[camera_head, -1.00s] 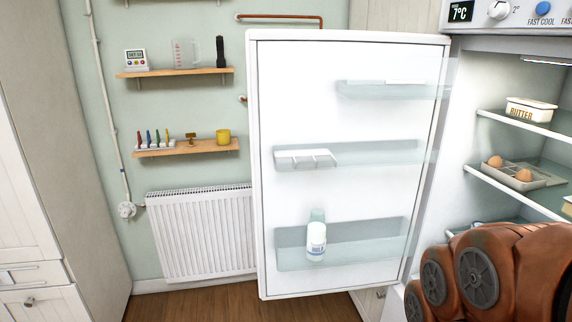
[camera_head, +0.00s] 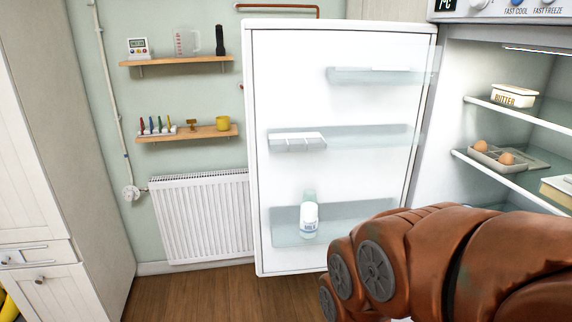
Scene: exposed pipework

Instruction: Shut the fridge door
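The white fridge door (camera_head: 345,105) stands wide open in the middle of the view, its inner side with clear shelves facing me. A milk bottle (camera_head: 309,221) stands in its lowest shelf. The fridge (camera_head: 428,140) is on the right, its lit inside showing. My brown arm reaches in from the lower right, in front of the fridge and the door's lower right corner. My gripper is not visible. The arm hides the lower part of the fridge and the door's bottom right.
A white radiator (camera_head: 200,218) and wall shelves (camera_head: 178,61) are on the green wall behind the door. A cabinet (camera_head: 60,150) stands at the left. Inside the fridge are a butter dish (camera_head: 514,96) and an egg tray (camera_head: 505,157). Wooden floor (camera_head: 215,297) is clear between cabinet and door.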

